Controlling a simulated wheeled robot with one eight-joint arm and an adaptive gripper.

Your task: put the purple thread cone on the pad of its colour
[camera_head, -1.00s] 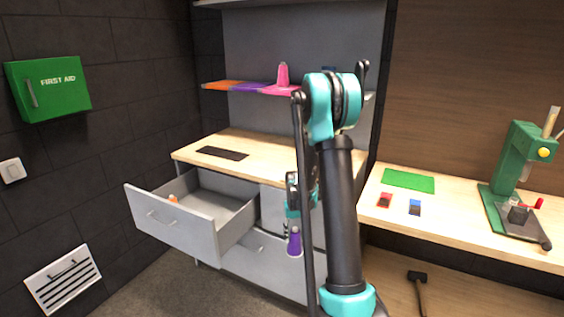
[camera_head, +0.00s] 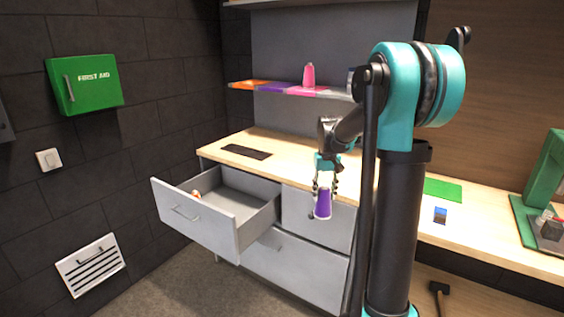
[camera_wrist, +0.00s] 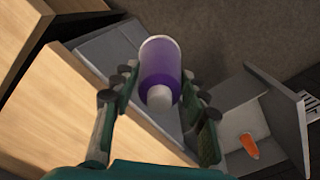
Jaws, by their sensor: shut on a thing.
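The purple thread cone (camera_head: 322,204) is held by my gripper (camera_head: 324,186) in front of the drawer cabinet, near the worktop's front edge. In the wrist view the cone (camera_wrist: 160,72) sits between the two fingers of my gripper (camera_wrist: 158,95), which are shut on it. The purple pad (camera_head: 274,87) lies on the wall shelf, between an orange pad (camera_head: 250,84) and a pink pad (camera_head: 306,91). The purple pad's visible part is bare. My gripper is lower than the shelf and right of the purple pad in the head view.
A pink cone (camera_head: 309,76) stands on the shelf at the pink pad. The open drawer (camera_head: 238,205) juts out at the left and holds an orange thing, which shows in the wrist view (camera_wrist: 249,146). The wooden worktop (camera_head: 270,137) below the shelf is mostly clear.

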